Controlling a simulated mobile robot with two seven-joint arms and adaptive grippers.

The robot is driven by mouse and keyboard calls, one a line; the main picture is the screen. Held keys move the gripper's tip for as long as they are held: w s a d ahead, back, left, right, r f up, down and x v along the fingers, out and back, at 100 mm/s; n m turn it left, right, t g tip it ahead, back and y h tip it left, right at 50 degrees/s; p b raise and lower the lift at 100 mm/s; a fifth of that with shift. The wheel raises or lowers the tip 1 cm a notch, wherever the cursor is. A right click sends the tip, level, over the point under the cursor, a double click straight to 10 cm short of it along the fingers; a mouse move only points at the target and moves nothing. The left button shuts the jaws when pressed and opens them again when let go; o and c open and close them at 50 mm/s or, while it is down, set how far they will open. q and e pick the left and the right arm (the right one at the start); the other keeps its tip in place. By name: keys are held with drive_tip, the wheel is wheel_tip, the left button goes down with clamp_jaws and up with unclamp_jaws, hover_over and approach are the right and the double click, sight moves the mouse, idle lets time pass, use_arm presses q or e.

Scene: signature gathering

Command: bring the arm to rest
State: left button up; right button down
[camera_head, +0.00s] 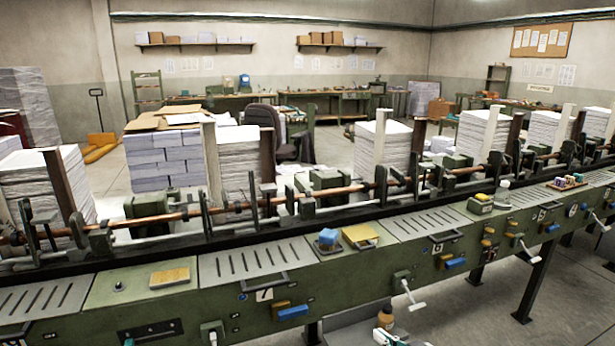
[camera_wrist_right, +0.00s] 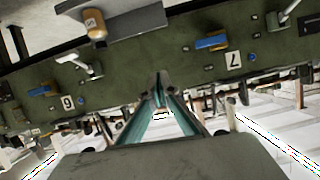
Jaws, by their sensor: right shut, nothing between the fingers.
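My right gripper (camera_head: 388,338) shows only in part at the bottom edge of the head view, low in front of the green machine. In the right wrist view the teal fingers of my right gripper (camera_wrist_right: 159,84) come together at their tips, with nothing between them. The tips point toward the front face of the machine, which appears upside down there.
The long green machine (camera_head: 110,288) runs across the front, with levers and a white-handled crank (camera_head: 412,298) sticking out. Paper stacks (camera_head: 240,160) stand behind.

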drive_tip(key=s+d+f+h, duration=0.1)
drive_tip(key=s+f, duration=0.4)
drive_tip(key=s, duration=0.5)
drive_tip(key=s+f+g+h, duration=0.1)
drive_tip(key=s+f, duration=0.5)
drive_tip(key=s, duration=0.3)
drive_tip(key=s+d+f+g+h, duration=0.1)
drive_tip(key=s+f, duration=0.4)
drive_tip(key=s, duration=0.5)
drive_tip(key=shift+s+d+f, duration=0.3)
drive_tip(key=shift+s, duration=0.05)
